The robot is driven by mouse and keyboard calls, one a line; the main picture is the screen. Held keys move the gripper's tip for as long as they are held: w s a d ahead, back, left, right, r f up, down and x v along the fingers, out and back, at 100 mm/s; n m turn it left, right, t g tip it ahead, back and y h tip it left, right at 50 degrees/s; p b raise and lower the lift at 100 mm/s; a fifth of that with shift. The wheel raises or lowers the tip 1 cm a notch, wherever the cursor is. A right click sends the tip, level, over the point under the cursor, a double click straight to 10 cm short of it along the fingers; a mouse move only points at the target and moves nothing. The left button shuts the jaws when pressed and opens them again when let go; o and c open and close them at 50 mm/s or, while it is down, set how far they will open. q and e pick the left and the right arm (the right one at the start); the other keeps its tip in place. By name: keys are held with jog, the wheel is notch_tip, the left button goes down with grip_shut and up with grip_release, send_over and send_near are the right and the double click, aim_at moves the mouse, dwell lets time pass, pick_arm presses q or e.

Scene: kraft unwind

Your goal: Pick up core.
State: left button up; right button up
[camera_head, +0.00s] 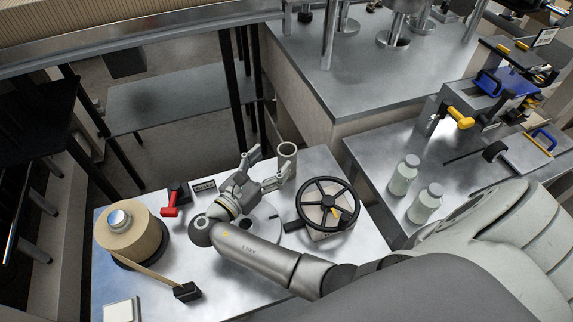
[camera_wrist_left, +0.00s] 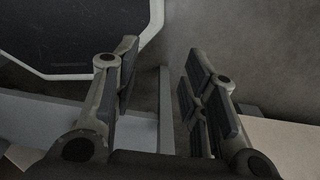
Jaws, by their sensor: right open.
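The core (camera_head: 288,158), a grey hollow tube, stands upright near the back edge of the metal table, its open end up. My right gripper (camera_head: 266,167) is open in the head view, with its two fingers pointing toward the core. The core is just beyond the fingertips, overlapping the lower finger's tip in the picture; I cannot tell whether they touch. My left gripper (camera_wrist_left: 155,75) shows only in the left wrist view. Its fingers are apart with nothing between them.
A brown kraft roll (camera_head: 130,235) with a strip running to a small black block (camera_head: 187,292) is at the left. A red-handled lever (camera_head: 172,203) and a black handwheel (camera_head: 327,204) flank my right gripper. Two bottles (camera_head: 404,175) stand on the right-hand bench.

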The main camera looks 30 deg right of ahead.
aim_at(281, 162)
notch_tip(281, 162, down, 3)
jog(key=b, duration=0.2)
jog(key=shift+s+b, duration=0.1)
jog(key=shift+b, duration=0.25)
jog(key=shift+f+b, duration=0.7)
jog(key=shift+b, duration=0.1)
jog(key=shift+x, duration=1.1)
jog(key=shift+w+d+r+b, duration=0.2)
jog(key=shift+d+b, duration=0.2)
jog(key=shift+d, duration=0.2)
jog(key=b+x, duration=0.1)
jog(key=x, duration=0.2)
jog(key=shift+w+d+f, duration=0.1)
jog(key=shift+d, duration=0.1)
jog(key=shift+w+d, duration=0.15)
jog(key=shift+d, duration=0.2)
jog(key=shift+a, duration=0.15)
jog(key=c, duration=0.4)
pick_arm(q)
notch_tip(281, 162, down, 7)
jog(key=w, duration=0.1)
jog(key=shift+w+f, duration=0.15)
jog(key=shift+w, duration=0.05)
pick_arm(e)
jog(key=c, duration=0.7)
